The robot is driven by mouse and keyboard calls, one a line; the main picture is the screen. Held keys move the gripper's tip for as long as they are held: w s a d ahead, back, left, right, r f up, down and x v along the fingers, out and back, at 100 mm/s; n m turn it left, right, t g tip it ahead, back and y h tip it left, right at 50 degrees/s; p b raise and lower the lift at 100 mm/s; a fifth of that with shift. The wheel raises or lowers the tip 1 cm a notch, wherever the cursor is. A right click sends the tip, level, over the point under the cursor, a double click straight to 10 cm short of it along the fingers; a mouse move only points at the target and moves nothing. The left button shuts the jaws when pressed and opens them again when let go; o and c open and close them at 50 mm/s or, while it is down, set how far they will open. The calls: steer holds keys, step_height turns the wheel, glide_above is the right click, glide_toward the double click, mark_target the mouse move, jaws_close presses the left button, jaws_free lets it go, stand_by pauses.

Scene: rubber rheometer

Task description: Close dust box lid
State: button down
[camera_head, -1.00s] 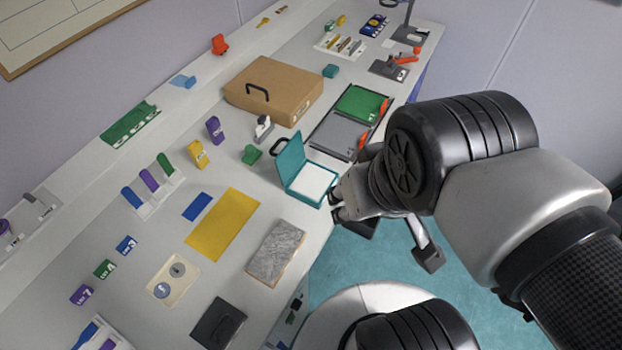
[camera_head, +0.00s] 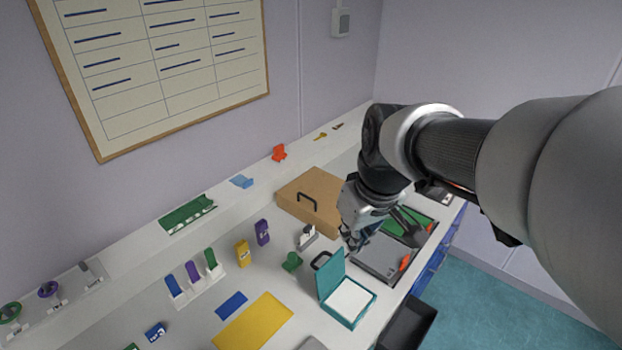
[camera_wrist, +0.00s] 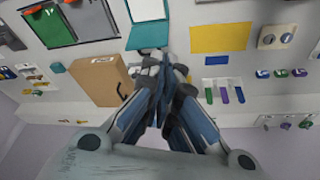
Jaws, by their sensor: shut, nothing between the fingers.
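The teal dust box (camera_head: 353,318) stands near the front edge of the bench with a white surface inside. Its teal lid (camera_head: 329,274) is open and stands up along the box's left-rear side. In the wrist view, the lid (camera_wrist: 148,37) shows below the white inside of the box (camera_wrist: 146,9), just beyond my fingers. My gripper (camera_head: 354,246) is shut and empty, behind and above the lid in the head view. In the wrist view its fingers (camera_wrist: 168,68) come together close to the lid; I cannot tell whether they touch it.
A brown case (camera_head: 310,205) stands behind my gripper. A grey and green tray (camera_head: 383,262) lies right of it. A yellow mat (camera_head: 254,322) lies left of the box.

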steer(key=w+a+f+n+g+p, duration=0.1)
steer(key=w+f, duration=0.2)
steer(key=w, duration=0.2)
steer(key=w+a+f+n+p, duration=0.1)
steer(key=w+a+f+n, duration=0.1)
steer(key=w, duration=0.4)
steer(key=n+p, duration=0.1)
glide_above(320, 257)
steer(key=s+x, duration=0.1)
steer(key=x, duration=0.6)
steer(key=shift+n+g+y, duration=0.3)
steer(key=shift+y, duration=0.1)
steer(key=shift+s+d+f+b, duration=0.15)
steer(key=shift+f+b, duration=0.3)
steer(key=shift+f, duration=1.2)
steer(key=shift+s+d+f+b, duration=0.2)
steer(key=shift+f+b, duration=0.2)
steer(key=shift+f, duration=1.3)
steer(key=shift+s+d+f+b, duration=0.15)
steer(key=shift+f+b, duration=0.3)
steer(key=shift+f, duration=1.2)
steer(key=shift+d+b, duration=0.1)
steer(key=shift+b, duration=0.25)
